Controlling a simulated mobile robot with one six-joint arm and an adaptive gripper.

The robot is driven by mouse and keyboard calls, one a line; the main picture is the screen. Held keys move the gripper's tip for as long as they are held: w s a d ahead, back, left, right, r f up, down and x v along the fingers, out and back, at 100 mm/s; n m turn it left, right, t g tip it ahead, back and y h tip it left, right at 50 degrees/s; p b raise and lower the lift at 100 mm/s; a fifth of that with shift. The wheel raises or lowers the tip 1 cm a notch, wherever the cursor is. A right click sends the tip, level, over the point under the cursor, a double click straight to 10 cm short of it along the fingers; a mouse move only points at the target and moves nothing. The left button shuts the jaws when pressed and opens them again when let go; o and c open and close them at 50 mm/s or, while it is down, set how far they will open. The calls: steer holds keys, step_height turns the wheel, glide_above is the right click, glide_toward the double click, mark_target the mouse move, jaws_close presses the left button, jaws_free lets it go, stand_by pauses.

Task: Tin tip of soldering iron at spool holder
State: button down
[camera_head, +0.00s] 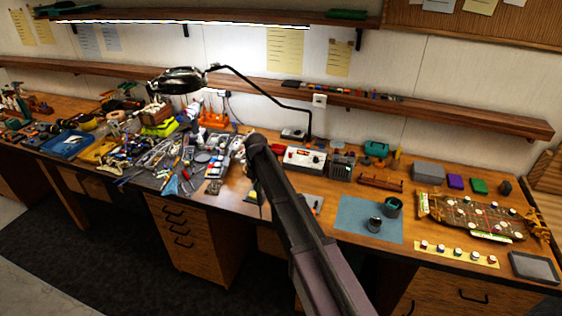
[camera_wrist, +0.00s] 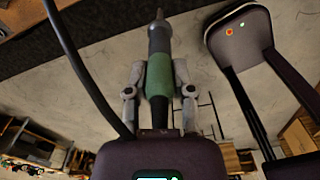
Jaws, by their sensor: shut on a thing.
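In the wrist view my gripper (camera_wrist: 160,78) is shut on the soldering iron (camera_wrist: 159,92) around its green grip. The iron's dark, narrow end points away from my wrist, toward the top of the picture. A dark cable runs along its left side. Bare floor lies behind the iron, so it is clear of any surface there. In the head view my arm reaches over the bench, and my gripper and the iron cannot be made out. I cannot pick out the spool holder for certain.
A blue mat (camera_head: 355,229) carries a dark cup (camera_head: 392,207) and a small metal jar (camera_head: 374,224). A white-fronted bench unit (camera_head: 304,159) stands behind my arm. Tools clutter the left bench. A magnifier lamp (camera_head: 179,80) overhangs it.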

mark_target(259, 204)
step_height(259, 204, down, 12)
steer(key=b, duration=1)
steer(key=shift+r, duration=0.15)
steer(key=shift+a, duration=0.1)
